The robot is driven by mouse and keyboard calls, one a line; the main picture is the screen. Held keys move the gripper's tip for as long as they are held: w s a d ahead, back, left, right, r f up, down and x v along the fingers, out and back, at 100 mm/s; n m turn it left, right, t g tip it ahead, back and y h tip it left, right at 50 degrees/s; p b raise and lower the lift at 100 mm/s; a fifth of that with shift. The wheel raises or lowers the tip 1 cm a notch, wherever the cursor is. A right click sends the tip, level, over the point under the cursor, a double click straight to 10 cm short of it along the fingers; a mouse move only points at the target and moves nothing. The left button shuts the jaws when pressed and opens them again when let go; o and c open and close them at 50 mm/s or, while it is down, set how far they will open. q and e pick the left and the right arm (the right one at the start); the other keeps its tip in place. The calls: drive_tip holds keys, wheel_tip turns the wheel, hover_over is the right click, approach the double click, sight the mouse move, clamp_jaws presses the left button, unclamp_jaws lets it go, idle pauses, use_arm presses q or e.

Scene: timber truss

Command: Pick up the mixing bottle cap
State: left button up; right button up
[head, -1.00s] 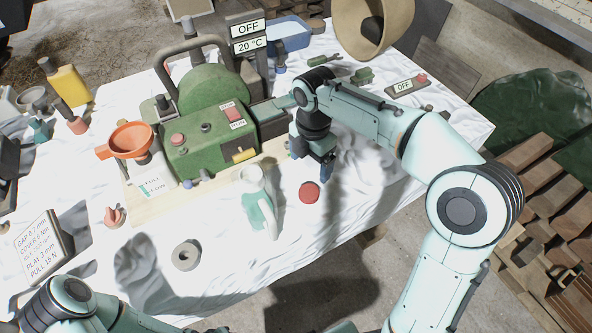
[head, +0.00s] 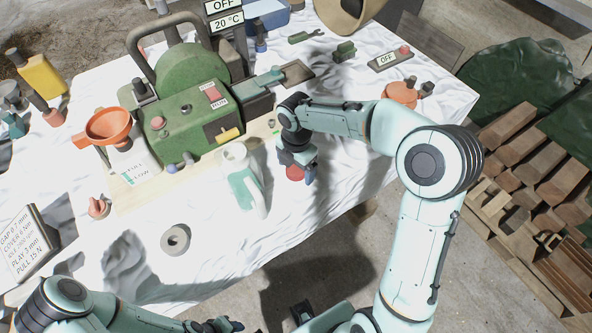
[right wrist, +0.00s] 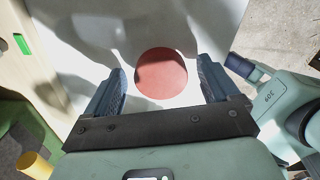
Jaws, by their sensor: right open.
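The red round cap (head: 295,173) lies on the white cloth of the table near its front edge, just right of a white and green bottle (head: 243,178) that has no cap on its mouth. My right gripper (head: 301,166) is right over the cap and partly hides it in the head view. In the right wrist view the cap (right wrist: 161,74) shows as a red disc between the two open fingers (right wrist: 162,88), with a gap on each side. My left gripper (head: 212,325) is low at the bottom edge of the head view; its fingers are unclear.
A green machine (head: 195,115) stands behind the bottle. A bottle with an orange funnel (head: 108,126) is left of it, and a grey ring (head: 175,240) lies in front. An orange round container (head: 400,93) stands at the right. The cloth right of the cap is clear.

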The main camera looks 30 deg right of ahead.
sight(296, 168)
drive_tip(key=shift+f, duration=0.4)
drive_tip(key=c, duration=1.1)
drive_tip(key=shift+r, duration=0.1)
use_arm(q)
drive_tip(key=w+r+p, duration=0.3)
drive_tip(key=r, duration=0.1)
drive_tip(key=shift+w, duration=0.2)
use_arm(e)
wheel_tip(296, 168, up, 20)
drive_tip(key=shift+f, duration=0.1)
drive_tip(key=shift+c, duration=0.2)
